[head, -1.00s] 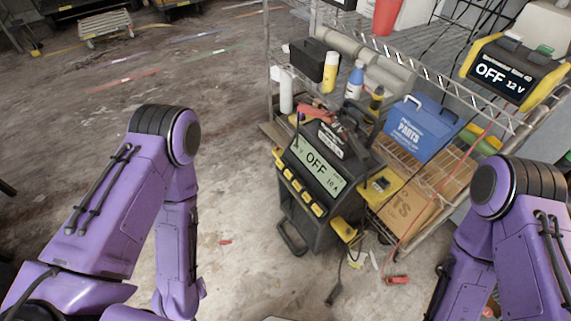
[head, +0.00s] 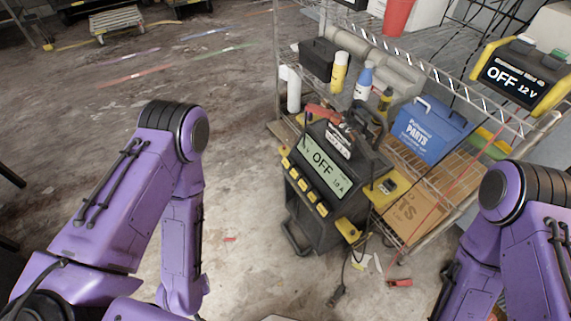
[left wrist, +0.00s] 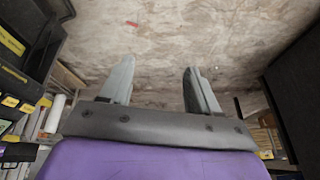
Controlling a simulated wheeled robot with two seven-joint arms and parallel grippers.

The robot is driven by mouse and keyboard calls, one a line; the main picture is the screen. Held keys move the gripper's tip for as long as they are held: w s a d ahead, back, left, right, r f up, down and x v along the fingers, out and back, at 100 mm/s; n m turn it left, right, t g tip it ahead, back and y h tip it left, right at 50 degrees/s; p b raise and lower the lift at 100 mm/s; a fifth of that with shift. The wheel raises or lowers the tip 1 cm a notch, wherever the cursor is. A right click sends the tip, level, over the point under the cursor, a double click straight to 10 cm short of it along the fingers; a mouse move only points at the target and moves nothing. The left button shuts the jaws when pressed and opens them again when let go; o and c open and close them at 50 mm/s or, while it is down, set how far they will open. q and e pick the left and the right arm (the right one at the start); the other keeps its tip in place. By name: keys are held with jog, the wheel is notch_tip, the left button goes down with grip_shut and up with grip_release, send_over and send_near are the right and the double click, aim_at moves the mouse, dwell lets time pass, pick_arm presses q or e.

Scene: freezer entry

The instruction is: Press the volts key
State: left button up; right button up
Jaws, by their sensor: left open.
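A black charger (head: 318,228) stands on the floor in the middle of the head view, with a lit display (head: 322,168) reading OFF and 10 A. A row of yellow keys (head: 305,194) runs along its front below the display. Their labels are too small to read, so I cannot tell which one is volts. In the left wrist view my left gripper (left wrist: 158,85) is open and empty, its two grey fingers apart above bare floor. A dark body with yellow labels (left wrist: 14,72) shows at that view's left edge, beside the gripper and apart from it. My right gripper is out of view.
A wire shelf (head: 432,77) behind the charger holds bottles, a blue parts box (head: 430,130), a cardboard box (head: 420,214) and a second yellow-black unit (head: 515,75) reading OFF 12 V. Cables and red scraps (head: 400,283) lie on the floor. Floor left of the charger is mostly clear.

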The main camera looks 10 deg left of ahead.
pick_arm(q)
grip_shut()
dwell(1.4)
